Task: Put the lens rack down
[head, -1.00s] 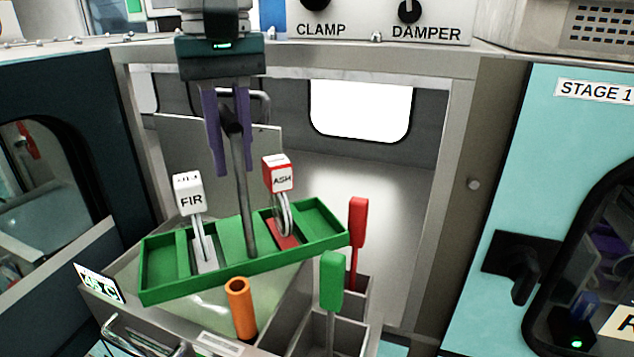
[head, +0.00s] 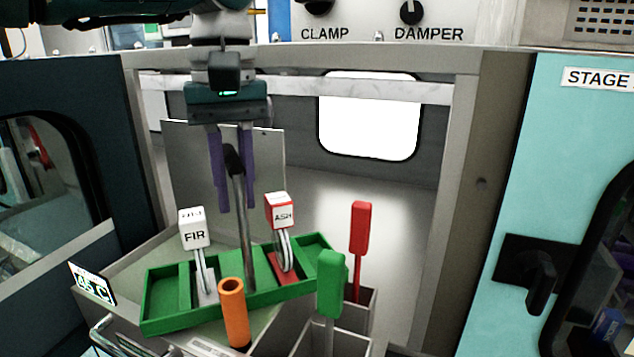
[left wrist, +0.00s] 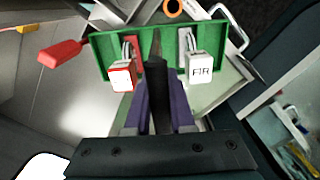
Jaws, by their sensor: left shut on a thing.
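The lens rack (head: 182,325) is a green compartmented tray with an upright grey rod handle (head: 241,230). It holds a white lens tagged FIR (head: 194,232) and a red-and-white one tagged ASH (head: 281,212). My left gripper (head: 233,200) is shut on the rod, its purple fingers on either side. The rack hangs below them, slightly slanted in the head view; it also shows in the left wrist view (left wrist: 105,50). Whether its underside touches the metal surface below is hidden. My right gripper is not in view.
An orange tube (head: 233,312) stands just in front of the rack. A green-handled tool (head: 330,280) and a red-handled tool (head: 359,230) stand in metal slots at the rack's right. A temperature display (head: 92,284) is at left. The metal bay behind is clear on the right.

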